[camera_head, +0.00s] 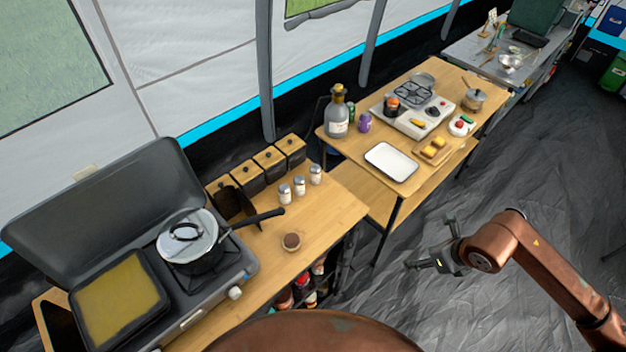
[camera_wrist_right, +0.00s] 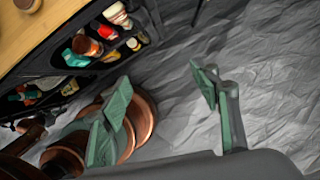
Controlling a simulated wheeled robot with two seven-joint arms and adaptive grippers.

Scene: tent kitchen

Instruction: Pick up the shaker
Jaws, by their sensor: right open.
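Three small shakers with pale metal tops stand in a row on the near wooden counter in the head view: a left shaker (camera_head: 285,193), a middle shaker (camera_head: 300,186) and a right shaker (camera_head: 316,175). I cannot tell which one the task means. My right gripper (camera_head: 428,264) is open and empty over the floor, to the right of the counter and apart from the shakers. Its two spread fingers show in the right wrist view (camera_wrist_right: 160,92), with bare floor between them. No shaker shows there. My left gripper is not in view.
A stove (camera_head: 187,322) with a lidded pan (camera_head: 187,243) stands left of the shakers; the pan's handle reaches toward them. Black canisters (camera_head: 271,165) stand behind. A small brown bowl (camera_head: 291,241) sits in front. A shelf of bottles (camera_wrist_right: 100,40) is under the counter.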

